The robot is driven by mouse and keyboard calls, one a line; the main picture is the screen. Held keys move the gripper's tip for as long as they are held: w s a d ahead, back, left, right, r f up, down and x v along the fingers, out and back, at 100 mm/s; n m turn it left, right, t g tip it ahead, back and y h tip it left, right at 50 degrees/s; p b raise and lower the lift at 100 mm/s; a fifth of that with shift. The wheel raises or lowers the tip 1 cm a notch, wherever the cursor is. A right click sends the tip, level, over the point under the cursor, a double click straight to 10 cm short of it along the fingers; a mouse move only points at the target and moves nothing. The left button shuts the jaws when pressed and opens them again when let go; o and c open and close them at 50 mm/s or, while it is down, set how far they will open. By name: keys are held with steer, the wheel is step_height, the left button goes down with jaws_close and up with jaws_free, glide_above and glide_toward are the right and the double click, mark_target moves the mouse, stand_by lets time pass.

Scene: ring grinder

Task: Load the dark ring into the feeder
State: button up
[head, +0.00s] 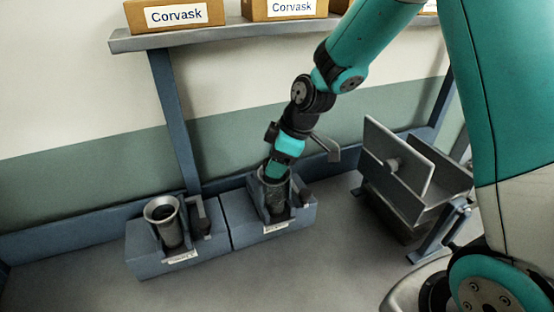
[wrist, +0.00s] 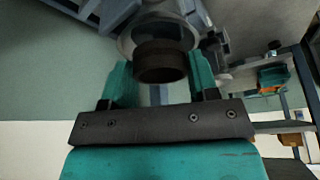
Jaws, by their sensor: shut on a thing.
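The dark ring (wrist: 160,62) is between the two teal fingers of my gripper (wrist: 160,75) in the wrist view, and the fingers are shut on it. Just beyond it is the round, pale rim of a feeder cup (wrist: 126,42). In the head view my gripper (head: 276,170) points down at the mouth of the right machine's feeder cup (head: 275,197). The ring is hidden there by the fingers and cup. I cannot tell whether it is above the rim or partly inside.
A second machine (head: 148,262) with an open flared cup (head: 162,209) stands to the left, close against the right machine (head: 245,233). A metal tray stand (head: 400,160) is at the right. Labelled boxes (head: 176,15) sit on a shelf (head: 225,33) above.

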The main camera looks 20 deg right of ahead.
steer(key=shift+f+b, duration=0.3)
steer(key=shift+f, duration=0.1)
stand_by(0.3)
steer(key=o, duration=1.1)
steer(key=shift+c, duration=0.2)
steer(key=b+v, duration=0.3)
steer(key=v, duration=1.4)
steer(key=shift+d, duration=0.2)
steer(key=shift+s+r, duration=0.15)
steer(key=s+a+f+m, duration=0.1)
steer(key=s+a+f, duration=0.1)
steer(key=s, duration=0.5)
steer(key=s+a+f+m+g+b, duration=0.1)
steer(key=s+a+f+m, duration=0.1)
steer(key=s+a, duration=0.3)
steer(key=s+a+f+m+g, duration=0.1)
steer(key=s+a, duration=0.3)
steer(key=s, duration=0.5)
steer(key=shift+s+f+m+b, duration=0.15)
steer(key=shift+f+m+b, duration=0.15)
steer(key=shift+f+m, duration=0.4)
